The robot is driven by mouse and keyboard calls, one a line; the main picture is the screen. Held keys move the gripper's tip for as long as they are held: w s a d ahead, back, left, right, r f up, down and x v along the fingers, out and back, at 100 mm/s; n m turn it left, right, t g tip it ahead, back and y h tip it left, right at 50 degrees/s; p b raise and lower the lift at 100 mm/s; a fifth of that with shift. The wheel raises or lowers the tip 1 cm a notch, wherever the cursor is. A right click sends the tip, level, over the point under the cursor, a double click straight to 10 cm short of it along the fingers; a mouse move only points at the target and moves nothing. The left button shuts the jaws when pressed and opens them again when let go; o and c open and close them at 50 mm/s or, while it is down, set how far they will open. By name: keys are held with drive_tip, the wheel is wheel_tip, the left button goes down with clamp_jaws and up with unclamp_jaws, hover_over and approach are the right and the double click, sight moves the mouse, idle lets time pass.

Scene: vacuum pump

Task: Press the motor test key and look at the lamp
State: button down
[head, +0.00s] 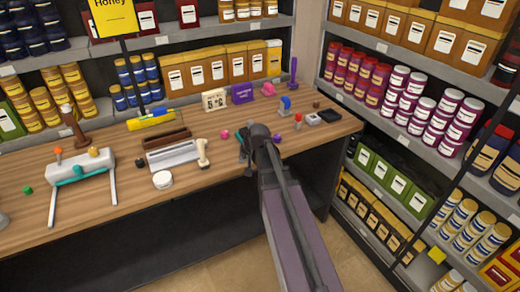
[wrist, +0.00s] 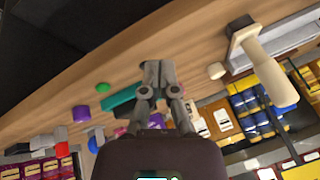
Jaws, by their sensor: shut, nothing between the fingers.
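My gripper (head: 248,152) is over the front part of the wooden workbench (head: 215,185), right of a cream-handled tool (head: 203,153). In the wrist view its two fingers (wrist: 158,72) are together with nothing between them, above bare wood. A teal part (wrist: 122,98) lies beside the fingers, with a small green knob (wrist: 102,87) near it. In the head view my arm and gripper mostly hide that spot. I cannot make out which part is the motor test key, or whether a lamp is lit. I cannot tell whether the fingers touch anything.
A grey stand with a teal bar (head: 80,170) is at the bench's left. A white round container (head: 162,179) lies near the front edge. A black box (head: 329,116) and a blue tool (head: 285,104) are at the right. Stocked shelves stand behind and right.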

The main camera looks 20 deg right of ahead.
drive_tip(key=w+d+r+m+t+p, duration=0.1)
drive_tip(key=w+d+r+m+t, duration=0.2)
drive_tip(key=w+d, duration=0.5)
drive_tip(key=d+r+t, duration=0.1)
drive_tip(key=d+r, duration=0.1)
drive_tip(key=d, duration=0.2)
drive_tip(key=shift+w+r+h, duration=0.2)
drive_tip(key=shift+w+h, duration=0.05)
drive_tip(key=shift+h, duration=0.15)
drive_tip(key=shift+f, duration=0.25)
wheel_tip(320, 180, down, 8)
drive_tip(key=b, duration=0.8)
drive_tip(key=shift+f, duration=0.2)
drive_tip(key=shift+f+b, duration=0.1)
drive_tip(key=shift+b, duration=0.2)
idle(0.4)
drive_tip(key=shift+f+b, duration=0.3)
drive_tip(key=shift+b, duration=0.05)
